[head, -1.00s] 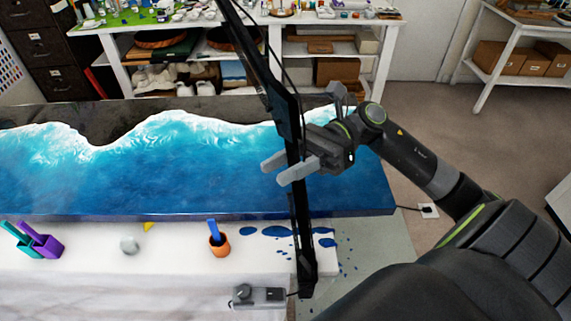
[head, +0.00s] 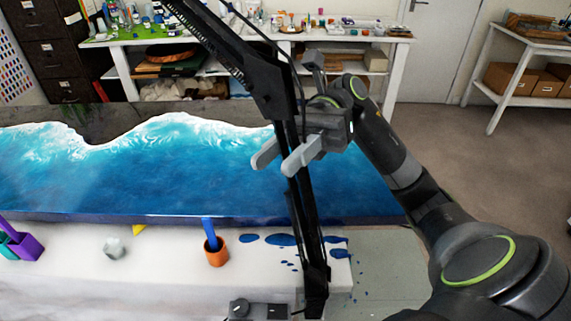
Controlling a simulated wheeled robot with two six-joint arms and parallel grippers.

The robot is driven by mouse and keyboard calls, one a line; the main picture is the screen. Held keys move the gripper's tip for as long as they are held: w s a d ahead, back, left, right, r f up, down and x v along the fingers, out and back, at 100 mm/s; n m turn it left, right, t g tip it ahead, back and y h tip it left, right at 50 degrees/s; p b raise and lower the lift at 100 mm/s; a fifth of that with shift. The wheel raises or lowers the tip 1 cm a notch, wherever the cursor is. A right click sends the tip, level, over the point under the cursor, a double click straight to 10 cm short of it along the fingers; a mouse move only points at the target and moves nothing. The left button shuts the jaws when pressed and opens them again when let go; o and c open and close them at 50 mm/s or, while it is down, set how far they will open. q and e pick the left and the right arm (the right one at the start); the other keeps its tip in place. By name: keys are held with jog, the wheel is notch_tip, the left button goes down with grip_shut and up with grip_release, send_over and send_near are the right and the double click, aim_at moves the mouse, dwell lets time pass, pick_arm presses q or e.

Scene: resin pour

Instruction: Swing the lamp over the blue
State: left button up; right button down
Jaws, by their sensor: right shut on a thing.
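The lamp (head: 308,222) is a black jointed arm that rises from its foot at the table's front edge, with its upper part leaning up and left out of the picture. The lamp's head is outside the view. The blue (head: 190,176) is a glossy resin slab with white wave foam, lying behind the lamp's foot. My right gripper (head: 277,164) is shut on the lamp's arm just below its elbow joint, over the right part of the blue. My left gripper is not in view.
An orange cup (head: 217,256) with a blue stick, a grey faceted lump (head: 114,248) and a purple cup (head: 28,246) stand on the pale front strip. Blue spills (head: 283,240) lie by the lamp's foot. A grey box (head: 258,311) sits at the front edge. White shelves (head: 398,62) stand behind.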

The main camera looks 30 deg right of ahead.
dwell(0.3)
jog(key=c, duration=1)
grip_release()
jog(key=b+v, duration=0.5)
jog(key=v, duration=1.2)
jog(key=shift+w+b, duration=0.2)
jog(key=shift+b, duration=0.15)
jog(key=shift+d+r, duration=0.1)
